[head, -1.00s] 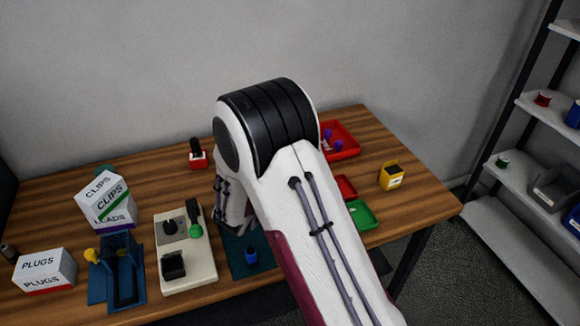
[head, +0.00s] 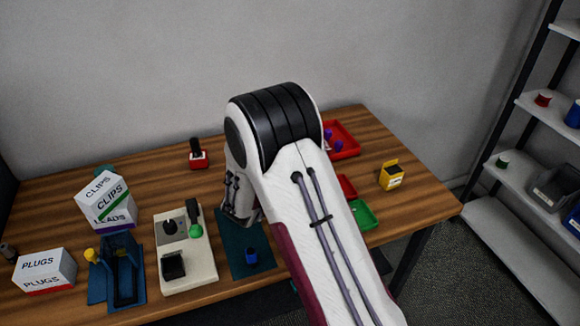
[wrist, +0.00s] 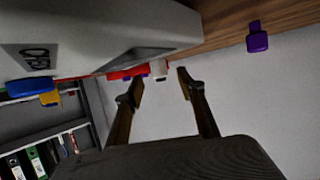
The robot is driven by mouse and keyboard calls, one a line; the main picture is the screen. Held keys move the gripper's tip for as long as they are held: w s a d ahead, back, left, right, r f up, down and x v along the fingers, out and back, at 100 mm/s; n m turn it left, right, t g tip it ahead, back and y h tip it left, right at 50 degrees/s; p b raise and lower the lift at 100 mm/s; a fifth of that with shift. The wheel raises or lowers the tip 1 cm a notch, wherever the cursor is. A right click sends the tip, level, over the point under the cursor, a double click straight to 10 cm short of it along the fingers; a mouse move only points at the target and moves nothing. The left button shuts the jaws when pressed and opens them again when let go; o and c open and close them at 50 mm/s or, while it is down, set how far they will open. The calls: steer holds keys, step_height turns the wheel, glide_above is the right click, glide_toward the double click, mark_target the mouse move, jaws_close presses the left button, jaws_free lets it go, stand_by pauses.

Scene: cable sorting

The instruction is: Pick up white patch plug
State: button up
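In the wrist view, a small white piece (wrist: 159,69), which may be the white patch plug, shows beyond my gripper (wrist: 160,84). It appears between the two fingertips and beside a red edge. The fingers are apart, with nothing visibly held. A purple plug (wrist: 257,40) lies on the wood further right in that view. In the head view my arm hides the gripper, and I cannot make out a white plug there.
A red tray (head: 346,151) with purple pieces lies at the back right. A green tray (head: 366,217) and yellow box (head: 391,175) are nearer. A beige control box (head: 200,270), dark mat (head: 233,245) and labelled boxes (head: 107,200) occupy the left.

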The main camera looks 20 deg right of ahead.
steer(key=shift+x, duration=2.1)
jaws_close()
